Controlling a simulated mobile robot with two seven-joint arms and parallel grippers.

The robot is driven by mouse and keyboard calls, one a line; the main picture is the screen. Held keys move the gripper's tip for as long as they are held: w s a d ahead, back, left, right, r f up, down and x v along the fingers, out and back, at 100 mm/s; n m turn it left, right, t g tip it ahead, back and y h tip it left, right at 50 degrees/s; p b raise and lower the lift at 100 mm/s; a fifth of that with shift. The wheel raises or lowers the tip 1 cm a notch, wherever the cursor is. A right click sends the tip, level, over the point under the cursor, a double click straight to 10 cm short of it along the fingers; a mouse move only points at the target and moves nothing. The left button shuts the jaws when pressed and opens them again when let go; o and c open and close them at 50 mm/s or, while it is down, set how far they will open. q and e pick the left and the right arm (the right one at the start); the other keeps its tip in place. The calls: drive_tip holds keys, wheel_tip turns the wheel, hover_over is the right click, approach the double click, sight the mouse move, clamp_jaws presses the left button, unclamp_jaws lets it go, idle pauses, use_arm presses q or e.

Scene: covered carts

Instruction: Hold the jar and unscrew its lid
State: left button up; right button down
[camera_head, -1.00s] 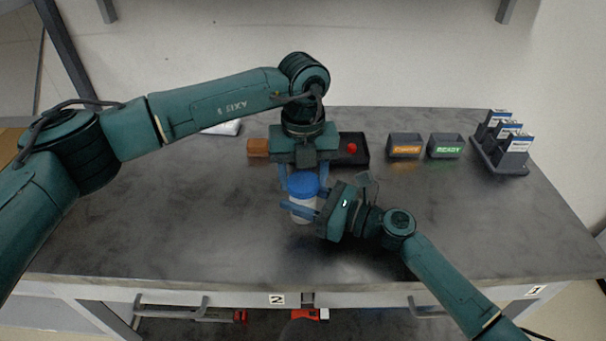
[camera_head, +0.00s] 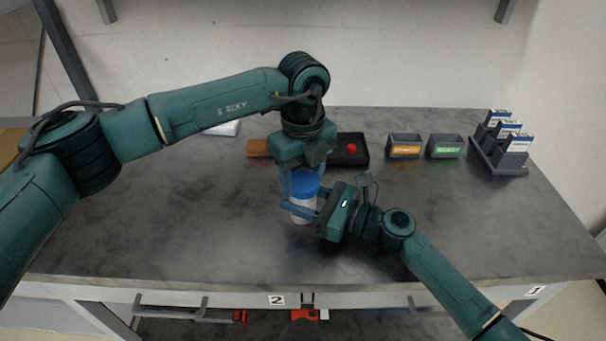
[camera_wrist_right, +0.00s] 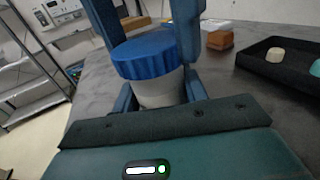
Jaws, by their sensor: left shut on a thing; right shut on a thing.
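The jar (camera_head: 303,213) stands upright on the dark table, with a white body and a blue lid (camera_head: 305,184). In the right wrist view the ribbed blue lid (camera_wrist_right: 145,55) sits level on the pale jar body (camera_wrist_right: 160,93). My left gripper (camera_head: 303,186) comes down from above, its fingers shut on the lid from both sides. My right gripper (camera_head: 302,208) reaches in from the right, low down, and is shut on the jar body. Part of the jar is hidden behind the fingers. I cannot tell whether the lid is loosened.
A black tray (camera_head: 362,160) with a red piece and a brown block (camera_head: 257,147) lie behind the jar. Two labelled bins (camera_head: 404,142) (camera_head: 445,142) and a rack of boxes (camera_head: 500,163) stand at the back right. The table front and right middle are clear.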

sight(303, 181)
use_arm(q)
drive_tip(key=shift+r, duration=0.1)
drive_tip(key=shift+r, duration=0.95)
drive_tip(key=shift+r, duration=0.1)
drive_tip(key=shift+r, duration=1.9)
use_arm(e)
drive_tip(key=c, duration=0.7)
unclamp_jaws()
